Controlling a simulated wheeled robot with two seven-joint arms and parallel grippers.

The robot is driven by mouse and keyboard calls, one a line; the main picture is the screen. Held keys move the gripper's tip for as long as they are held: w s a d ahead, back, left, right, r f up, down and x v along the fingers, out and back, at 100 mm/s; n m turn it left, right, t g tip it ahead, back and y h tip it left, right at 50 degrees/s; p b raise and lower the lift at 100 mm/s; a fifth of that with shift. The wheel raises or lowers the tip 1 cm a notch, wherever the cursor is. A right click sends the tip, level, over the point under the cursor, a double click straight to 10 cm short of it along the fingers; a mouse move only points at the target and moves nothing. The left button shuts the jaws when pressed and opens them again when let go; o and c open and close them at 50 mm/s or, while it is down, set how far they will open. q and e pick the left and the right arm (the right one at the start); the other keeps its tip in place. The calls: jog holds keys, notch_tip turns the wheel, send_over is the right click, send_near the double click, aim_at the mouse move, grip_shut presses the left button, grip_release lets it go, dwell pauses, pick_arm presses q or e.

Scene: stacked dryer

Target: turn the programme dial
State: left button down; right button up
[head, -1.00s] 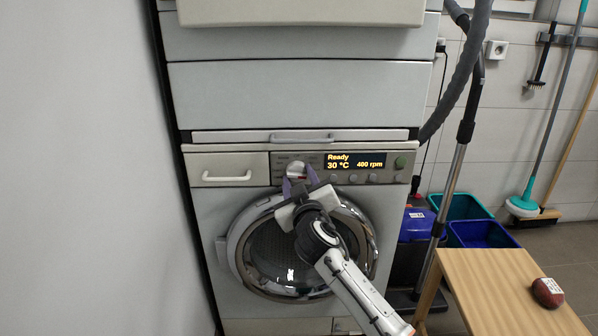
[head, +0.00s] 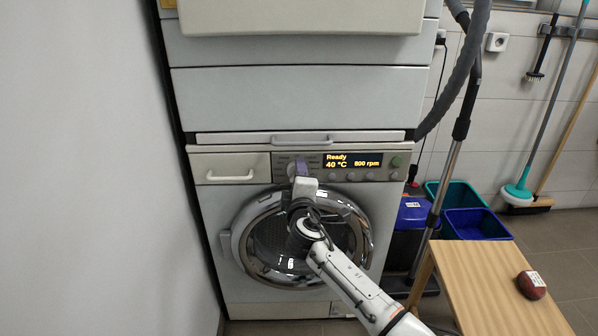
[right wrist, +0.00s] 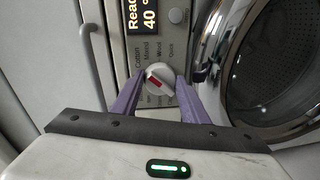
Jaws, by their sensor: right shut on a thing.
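The programme dial (right wrist: 160,79) is a round pale knob with a red mark, on the washer's control panel. In the head view the dial (head: 297,168) is mostly hidden behind my gripper. My right gripper (right wrist: 156,92) has its purple fingers on either side of the dial and is shut on it. It also shows in the head view (head: 299,172). The display (head: 352,160) reads "Ready", "40 °C" and "800 rpm". Printed programme names such as Cotton and Wool stand around the dial in the right wrist view. My left gripper is not in view.
The round door (head: 262,238) is shut below the panel. The detergent drawer (head: 230,168) is left of the dial. A wooden stool (head: 480,285) with a dark red object (head: 531,285) stands at the right. A vacuum tube (head: 447,170) and crates (head: 476,225) are behind it.

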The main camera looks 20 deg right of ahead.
jog(key=shift+a+n+h+p, duration=0.1)
jog(key=shift+n+h+p, duration=0.2)
jog(key=shift+n+p, duration=1.05)
jog(key=shift+a+n+h+p, duration=0.1)
jog(key=shift+n+h+p, duration=0.15)
jog(key=shift+n, duration=2.2)
jog(key=o, duration=1)
jog(key=shift+o, duration=0.3)
jog(key=shift+r, duration=0.1)
